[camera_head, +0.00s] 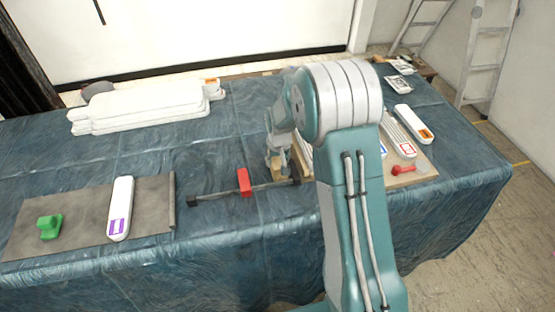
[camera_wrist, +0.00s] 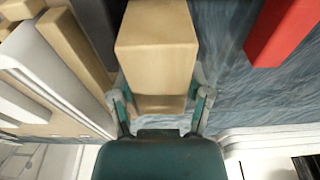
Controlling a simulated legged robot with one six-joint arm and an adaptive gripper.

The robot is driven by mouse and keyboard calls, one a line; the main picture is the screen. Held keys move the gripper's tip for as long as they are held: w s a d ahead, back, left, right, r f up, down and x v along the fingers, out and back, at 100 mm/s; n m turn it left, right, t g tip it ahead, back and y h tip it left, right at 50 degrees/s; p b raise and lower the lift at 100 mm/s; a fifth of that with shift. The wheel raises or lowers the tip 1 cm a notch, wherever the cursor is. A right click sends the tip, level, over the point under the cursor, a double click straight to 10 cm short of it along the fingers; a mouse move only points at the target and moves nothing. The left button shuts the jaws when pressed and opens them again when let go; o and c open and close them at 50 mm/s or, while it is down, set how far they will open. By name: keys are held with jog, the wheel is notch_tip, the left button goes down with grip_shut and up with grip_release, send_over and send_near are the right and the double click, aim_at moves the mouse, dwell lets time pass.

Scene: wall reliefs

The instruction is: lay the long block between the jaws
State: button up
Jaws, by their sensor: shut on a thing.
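My gripper (camera_wrist: 160,108) is shut on a light wooden block (camera_wrist: 155,50), one finger on each side of it in the wrist view. In the head view my gripper (camera_head: 279,160) is by the right end of the bar clamp, partly hidden by my arm; a little of the block (camera_head: 284,163) shows beside it. The clamp's dark bar (camera_head: 215,193) lies on the blue cloth with a red piece (camera_head: 245,182) on it and dark end pieces. A red piece (camera_wrist: 285,30) also shows at the upper right of the wrist view. I cannot tell whether the block touches the clamp.
A wooden board (camera_head: 415,178) with white strips and a red item (camera_head: 403,169) lies right of my arm. A grey mat (camera_head: 80,222) holds a green item (camera_head: 50,227) and a white purple-labelled piece (camera_head: 120,208). White slabs (camera_head: 140,105) are stacked behind.

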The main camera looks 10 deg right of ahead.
jog(key=shift+f, duration=0.5)
jog(key=o, duration=1.2)
jog(key=shift+o, duration=0.2)
jog(key=r, duration=0.4)
jog(key=s+r, duration=0.1)
jog(key=r, duration=0.3)
jog(key=s+r, duration=0.1)
jog(key=r, duration=0.3)
jog(key=s+r+t, duration=0.3)
jog(key=s+r, duration=1.2)
jog(key=s, duration=1.4)
jog(key=shift+r+t, duration=0.15)
jog(key=shift+t, duration=0.25)
